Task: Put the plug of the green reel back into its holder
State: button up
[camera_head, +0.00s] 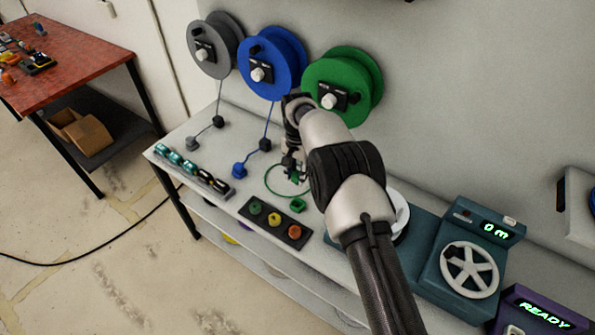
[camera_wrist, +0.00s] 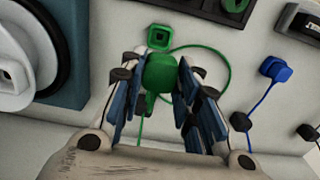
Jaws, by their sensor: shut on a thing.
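The green reel (camera_head: 340,85) hangs on the wall behind the bench, with a white knob on its front. My gripper (camera_head: 291,168) is low over the bench in front of it. In the wrist view my gripper (camera_wrist: 160,85) is shut on the green plug (camera_wrist: 160,74), with a finger on each side. The green holder (camera_wrist: 160,37), a small square with an opening, lies on the bench just beyond the plug, apart from it. The holder also shows in the head view (camera_head: 298,206). The green cable (camera_wrist: 228,66) loops on the bench; my fingers hide part of it.
Blue (camera_head: 270,62) and grey (camera_head: 213,45) reels hang to the left, their plugs (camera_head: 239,170) on the bench. A black button panel (camera_head: 283,228) lies in front of the holder. A teal machine (camera_head: 460,262) with a handwheel is at right.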

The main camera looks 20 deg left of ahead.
jog(key=shift+f+b, duration=1.85)
jog(key=shift+f, duration=0.85)
jog(key=shift+f+b, duration=2)
jog(key=shift+f, duration=0.5)
jog(key=shift+f+b, duration=0.15)
jog(key=shift+b, duration=0.25)
jog(key=shift+f+b, duration=0.3)
jog(key=shift+f, duration=0.05)
jog(key=shift+f+b, duration=0.8)
jog(key=o, duration=1)
